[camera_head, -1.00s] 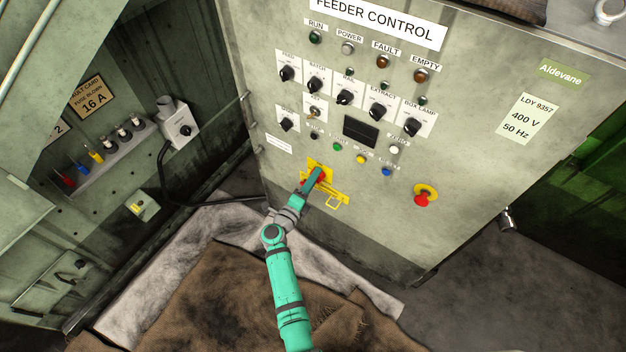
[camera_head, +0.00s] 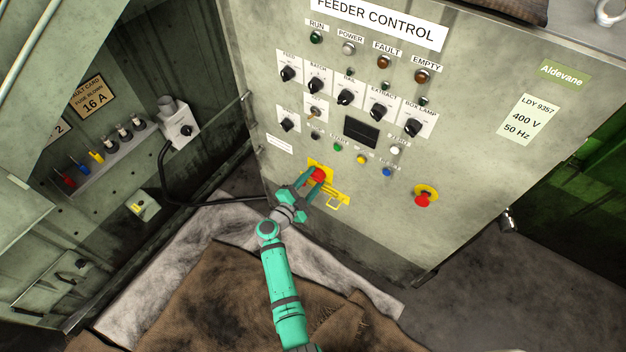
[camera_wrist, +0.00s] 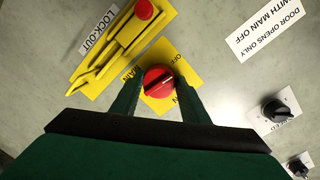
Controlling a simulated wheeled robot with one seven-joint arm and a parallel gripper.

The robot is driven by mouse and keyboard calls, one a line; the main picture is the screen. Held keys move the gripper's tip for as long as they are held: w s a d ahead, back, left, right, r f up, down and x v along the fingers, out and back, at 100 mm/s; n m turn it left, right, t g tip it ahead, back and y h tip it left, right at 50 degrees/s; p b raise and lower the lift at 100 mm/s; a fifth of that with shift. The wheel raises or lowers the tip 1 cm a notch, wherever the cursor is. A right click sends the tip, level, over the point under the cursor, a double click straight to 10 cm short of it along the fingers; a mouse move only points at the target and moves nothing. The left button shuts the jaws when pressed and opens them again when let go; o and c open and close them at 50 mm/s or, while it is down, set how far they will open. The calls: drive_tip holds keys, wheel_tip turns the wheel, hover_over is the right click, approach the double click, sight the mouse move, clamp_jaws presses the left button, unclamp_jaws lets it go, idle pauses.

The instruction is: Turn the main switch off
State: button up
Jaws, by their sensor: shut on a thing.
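The main switch is a red round knob (camera_head: 318,174) on a yellow plate low on the feeder control cabinet's front. In the wrist view the knob (camera_wrist: 158,83) shows between my two fingers, with a dark slot across its face. MAIN, OFF and ON are printed on the yellow plate (camera_wrist: 180,70) around it. Which mark the knob points to is not clear. My gripper (camera_head: 314,178) is shut on the knob, one finger on each side; it fills the lower wrist view (camera_wrist: 157,92).
A yellow lock-out bracket (camera_wrist: 112,50) with a red end is beside the switch plate. A red emergency button (camera_head: 423,199) is to the right. Rotary switches (camera_head: 378,111) are above. Brown cloth (camera_head: 210,300) lies below my arm.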

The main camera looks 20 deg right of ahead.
drive_tip(key=shift+a+n, duration=0.2)
drive_tip(key=shift+n, duration=0.5)
drive_tip(key=shift+d, duration=0.1)
drive_tip(key=o, duration=1.1)
drive_tip(key=shift+c, duration=0.2)
drive_tip(key=v, duration=1)
drive_tip(key=shift+a, duration=0.35)
